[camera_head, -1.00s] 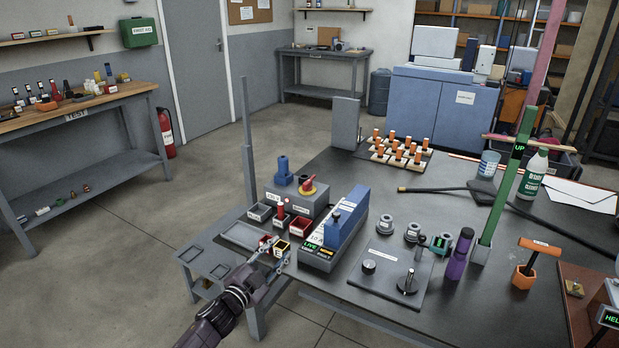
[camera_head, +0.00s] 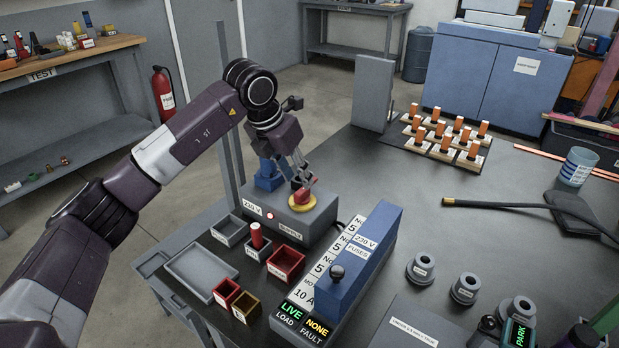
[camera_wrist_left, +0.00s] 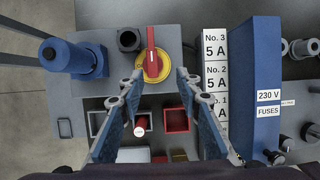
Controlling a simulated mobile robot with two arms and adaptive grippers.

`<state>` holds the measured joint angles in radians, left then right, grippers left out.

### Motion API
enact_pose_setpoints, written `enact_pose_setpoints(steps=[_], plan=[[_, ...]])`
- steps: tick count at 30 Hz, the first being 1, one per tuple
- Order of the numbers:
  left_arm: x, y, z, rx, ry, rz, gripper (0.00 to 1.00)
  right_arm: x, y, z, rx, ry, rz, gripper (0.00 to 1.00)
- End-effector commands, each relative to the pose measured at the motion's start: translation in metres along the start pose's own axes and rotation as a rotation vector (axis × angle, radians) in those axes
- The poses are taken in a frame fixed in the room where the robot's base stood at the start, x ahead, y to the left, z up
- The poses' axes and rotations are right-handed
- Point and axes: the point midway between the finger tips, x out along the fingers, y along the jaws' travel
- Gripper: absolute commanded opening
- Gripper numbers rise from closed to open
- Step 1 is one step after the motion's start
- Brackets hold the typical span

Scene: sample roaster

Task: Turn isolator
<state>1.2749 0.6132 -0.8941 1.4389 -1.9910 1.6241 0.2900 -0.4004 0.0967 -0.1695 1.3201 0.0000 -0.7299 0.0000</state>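The isolator is a red handle on a yellow round plate (camera_head: 300,205), on top of a grey supply box (camera_head: 322,214). In the left wrist view the red handle (camera_wrist_left: 152,62) points away from me along the picture's upright, with the yellow plate (camera_wrist_left: 163,72) around it. My left gripper (camera_head: 298,174) is just above the isolator, fingers pointing down. In the left wrist view its fingers (camera_wrist_left: 158,80) are spread wide and empty, to either side of the handle and a little nearer. Contact cannot be told.
A blue fuse unit (camera_head: 362,262) stands right of the box, its display (camera_head: 291,309) reading LIVE. Small bins (camera_head: 285,263), a red cylinder (camera_head: 257,235) and a grey tray (camera_head: 200,272) lie in front. A blue part (camera_head: 268,178) and an upright post (camera_head: 231,150) are close behind.

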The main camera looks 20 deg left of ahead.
Motion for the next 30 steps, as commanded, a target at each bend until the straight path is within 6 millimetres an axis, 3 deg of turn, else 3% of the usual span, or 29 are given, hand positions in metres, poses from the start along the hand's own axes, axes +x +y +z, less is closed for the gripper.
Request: enact_pose_setpoints(steps=[5,12,18,28,30], plan=[[0.009,0.011,-0.003,0.002,0.011,0.045,0.32,0.000,-0.002,0.003,0.001,-0.006,-0.003,0.40],[0.048,0.011,-0.003,0.001,0.010,0.041,0.32,-0.004,-0.002,-0.003,0.002,-0.003,-0.002,0.40],[0.070,0.012,-0.003,0.002,0.009,0.041,0.32,-0.006,-0.001,-0.007,0.002,0.001,-0.002,0.40],[0.074,0.012,-0.003,0.002,0.008,0.041,0.32,-0.007,-0.001,-0.006,0.003,-0.001,-0.001,0.40],[0.074,0.012,-0.003,0.002,0.008,0.041,0.25,-0.007,-0.001,-0.006,0.003,-0.001,-0.001,0.40]])
